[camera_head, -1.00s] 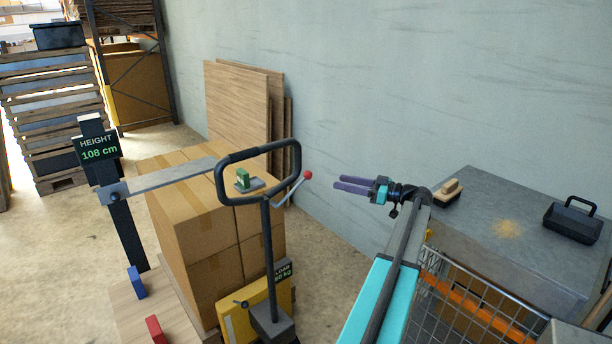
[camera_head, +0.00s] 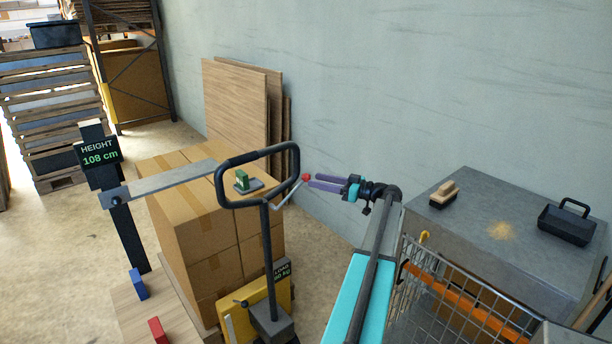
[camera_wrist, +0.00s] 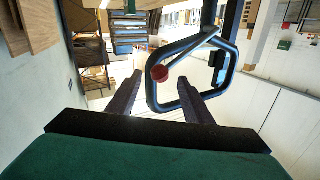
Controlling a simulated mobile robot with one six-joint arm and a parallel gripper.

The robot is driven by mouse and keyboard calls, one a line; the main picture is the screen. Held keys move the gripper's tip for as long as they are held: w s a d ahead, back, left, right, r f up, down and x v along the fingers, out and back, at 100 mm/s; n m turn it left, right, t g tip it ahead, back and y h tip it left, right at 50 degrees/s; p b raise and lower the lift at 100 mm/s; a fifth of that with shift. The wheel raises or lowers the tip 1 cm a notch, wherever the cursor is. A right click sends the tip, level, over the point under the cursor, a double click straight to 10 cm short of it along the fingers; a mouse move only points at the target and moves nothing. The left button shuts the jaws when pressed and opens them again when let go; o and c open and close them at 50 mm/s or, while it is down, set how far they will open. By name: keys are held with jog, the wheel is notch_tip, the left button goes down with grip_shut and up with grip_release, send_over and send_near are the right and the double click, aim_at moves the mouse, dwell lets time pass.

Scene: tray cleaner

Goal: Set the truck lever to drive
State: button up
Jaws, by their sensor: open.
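The truck lever (camera_head: 290,193) is a thin grey rod with a red ball knob (camera_head: 306,177), on the right side of the black looped truck handle (camera_head: 228,178). My gripper (camera_head: 312,182) is open, with its purple fingers pointing left at the knob. In the head view the fingertips are right at the knob; I cannot tell whether they touch it. In the wrist view the red knob (camera_wrist: 159,73) shows ahead, between the two fingers (camera_wrist: 158,88) and nearer the left one. The handle loop (camera_wrist: 150,95) stands behind it there.
Stacked cardboard boxes (camera_head: 182,215) stand behind the handle. A height gauge (camera_head: 98,150) is at left. At right, a grey bench (camera_head: 480,190) carries a brush (camera_head: 444,194) and a black dustpan (camera_head: 567,224). A wire cart (camera_head: 450,285) stands in front of it.

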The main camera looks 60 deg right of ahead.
aim_at(307, 178)
jog(key=shift+w+a+p, duration=0.25)
jog(key=shift+w+p, duration=0.2)
jog(key=shift+w, duration=0.9)
jog(key=shift+w+a+p, duration=0.2)
jog(key=shift+w+p, duration=0.25)
jog(key=shift+w, duration=0.9)
jog(key=shift+c, duration=0.3)
grip_shut()
